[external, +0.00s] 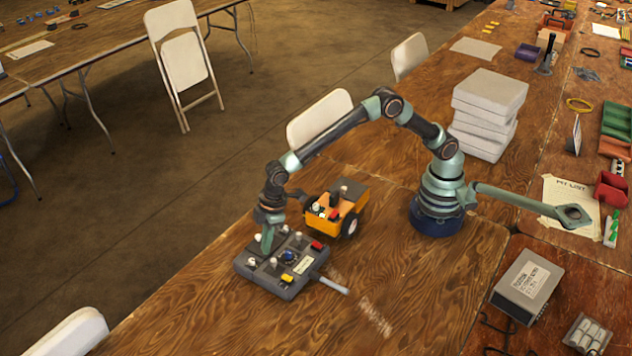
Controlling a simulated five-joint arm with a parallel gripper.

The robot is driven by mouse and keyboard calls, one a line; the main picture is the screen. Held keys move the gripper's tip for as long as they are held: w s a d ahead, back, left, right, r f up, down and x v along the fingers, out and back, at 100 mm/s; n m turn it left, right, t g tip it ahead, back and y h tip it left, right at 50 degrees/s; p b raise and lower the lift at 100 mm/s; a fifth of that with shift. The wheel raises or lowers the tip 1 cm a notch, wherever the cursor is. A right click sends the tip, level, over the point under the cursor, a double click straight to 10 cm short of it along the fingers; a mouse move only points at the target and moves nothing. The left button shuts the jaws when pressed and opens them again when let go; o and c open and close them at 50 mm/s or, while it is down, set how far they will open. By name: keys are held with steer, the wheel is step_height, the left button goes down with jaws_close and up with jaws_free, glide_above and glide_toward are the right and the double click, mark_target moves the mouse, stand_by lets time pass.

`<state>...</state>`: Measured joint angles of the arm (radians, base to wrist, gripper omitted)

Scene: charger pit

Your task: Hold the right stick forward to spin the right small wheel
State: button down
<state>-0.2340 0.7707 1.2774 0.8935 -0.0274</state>
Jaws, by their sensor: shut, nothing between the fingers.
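A dark grey control box (278,288) lies on the wooden table at the lower centre. It carries several pale-tipped sticks, a blue knob (289,256), a yellow switch (287,278) and a red switch (317,246). My gripper (267,246) points down, shut and empty, over the box's far left part among the pale-tipped sticks. I cannot tell whether it touches a stick, or which stick is the right one. An orange wheeled vehicle (325,224) stands just behind the box, with a dark wheel (351,225) with a pale hub on its near side. The small wheels cannot be told apart.
A pale rod or cable end (334,285) sticks out from the box's right side. A stack of grey blocks (487,115) stands behind my base. A grey labelled case (527,287) lies at the right. White chairs (320,120) stand along the far edge. The table's front middle is clear.

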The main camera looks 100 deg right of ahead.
steer(key=shift+f, duration=0.15)
stand_by(0.4)
steer(key=shift+s+x, duration=0.2)
steer(key=shift+x, duration=0.85)
steer(key=shift+s+x, duration=0.25)
steer(key=shift+x, duration=0.8)
steer(key=shift+d+f, duration=0.1)
steer(key=shift+f, duration=0.05)
steer(key=shift+s+a, duration=0.45)
steer(key=shift+s, duration=0.05)
stand_by(1.5)
stand_by(1.2)
steer(key=shift+w+d, duration=1.25)
steer(key=w+v, duration=0.1)
steer(key=v, duration=0.6)
steer(key=shift+w+a, duration=0.15)
steer(key=shift+w, duration=0.15)
